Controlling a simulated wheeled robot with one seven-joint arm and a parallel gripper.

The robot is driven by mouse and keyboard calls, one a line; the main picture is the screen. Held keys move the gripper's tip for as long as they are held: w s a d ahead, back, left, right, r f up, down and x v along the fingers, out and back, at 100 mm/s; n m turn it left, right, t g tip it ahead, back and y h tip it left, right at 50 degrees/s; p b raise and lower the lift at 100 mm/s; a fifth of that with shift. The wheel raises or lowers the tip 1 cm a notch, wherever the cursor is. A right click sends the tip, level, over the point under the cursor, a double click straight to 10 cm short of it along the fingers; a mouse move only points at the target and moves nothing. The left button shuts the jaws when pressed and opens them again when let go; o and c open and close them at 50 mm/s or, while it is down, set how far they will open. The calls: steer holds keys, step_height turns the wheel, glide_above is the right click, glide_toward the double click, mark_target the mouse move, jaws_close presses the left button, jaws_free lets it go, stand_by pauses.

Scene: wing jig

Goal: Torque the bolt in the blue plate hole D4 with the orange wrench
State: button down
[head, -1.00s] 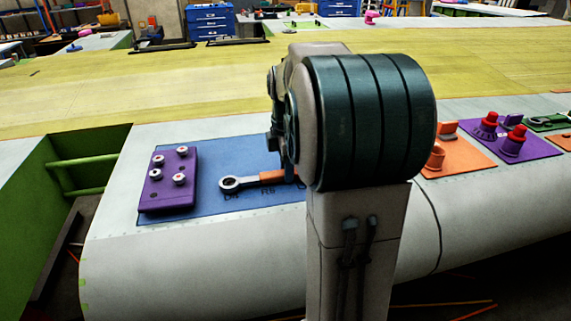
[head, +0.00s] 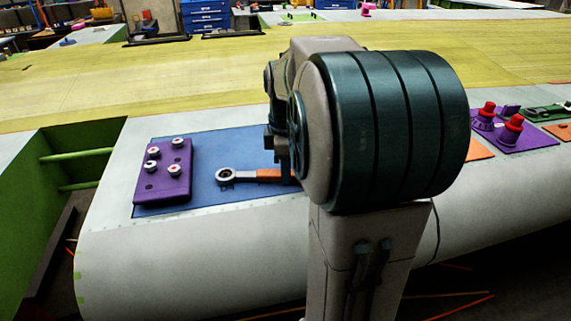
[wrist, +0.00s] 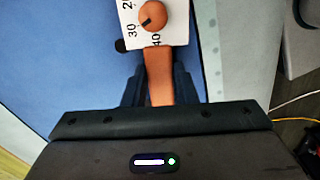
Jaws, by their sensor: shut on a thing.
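The orange wrench (head: 268,175) has a grey ring head (head: 225,175) pointing left over the blue plate (head: 210,145) in the head view. I cannot tell whether it touches the plate. My gripper (wrist: 160,92) is shut on its orange handle. In the wrist view the handle (wrist: 160,75) runs up between the jaws to a white dial with an orange knob (wrist: 152,15). The ring head is out of the wrist view. A purple block (head: 163,185) with several silver bolts stands at the plate's left end. My arm hides the plate's right part. I cannot make out hole D4.
The plate lies on a pale wing surface (head: 110,170) with a rounded front edge. A green open frame (head: 75,160) is at the left. Purple and orange plates with red-topped parts (head: 512,130) lie to the right. The yellow wing surface behind (head: 150,85) is largely clear.

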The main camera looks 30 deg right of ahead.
mark_target(275, 203)
stand_by(0.3)
steer(key=shift+s+a+m, duration=0.45)
steer(key=shift+s+m, duration=0.15)
steer(key=shift+s+a+m, duration=0.4)
steer(key=shift+s+m, duration=0.2)
steer(key=shift+a, duration=0.1)
steer(key=shift+s+a+m+b, duration=0.35)
steer(key=shift+s+a+m, duration=0.6)
steer(key=shift+m, duration=0.25)
steer(key=shift+s+a+m, duration=0.65)
steer(key=shift+a+m, duration=0.35)
